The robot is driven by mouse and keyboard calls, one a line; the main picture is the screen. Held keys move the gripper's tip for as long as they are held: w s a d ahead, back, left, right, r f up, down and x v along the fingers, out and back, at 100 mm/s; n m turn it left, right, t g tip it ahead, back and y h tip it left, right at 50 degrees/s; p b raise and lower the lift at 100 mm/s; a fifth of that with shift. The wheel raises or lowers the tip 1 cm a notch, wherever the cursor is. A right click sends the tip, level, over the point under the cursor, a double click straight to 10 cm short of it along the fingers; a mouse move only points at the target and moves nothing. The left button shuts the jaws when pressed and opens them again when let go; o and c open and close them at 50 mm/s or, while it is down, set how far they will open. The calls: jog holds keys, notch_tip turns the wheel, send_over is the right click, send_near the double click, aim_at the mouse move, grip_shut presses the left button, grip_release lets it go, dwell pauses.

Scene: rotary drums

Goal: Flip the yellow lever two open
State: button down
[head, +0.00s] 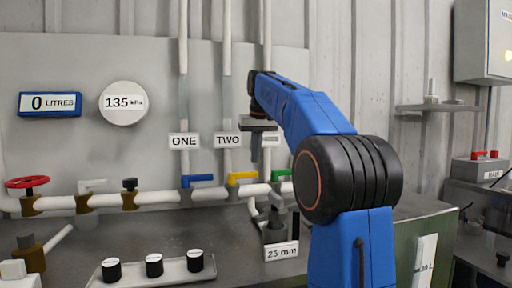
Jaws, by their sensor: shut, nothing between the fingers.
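The yellow lever (242,177) sits on the pipework under the label TWO (227,141). It lies level, across the line of the upright pipe above it, and points right. My gripper (255,160) is shut and empty, with its fingers pointing down. In the picture it is just above the right end of the yellow lever. I cannot tell the gap in depth between them. My arm hides part of the panel behind it.
A blue lever (198,180) is left of the yellow one, under the label ONE (184,141). A green lever (281,173) is close on its right, partly behind my arm. A red handwheel (27,182) is far left. Black knobs (154,265) stand on a tray in front.

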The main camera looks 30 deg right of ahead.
jog(key=shift+x, duration=1.95)
jog(key=shift+s, duration=0.1)
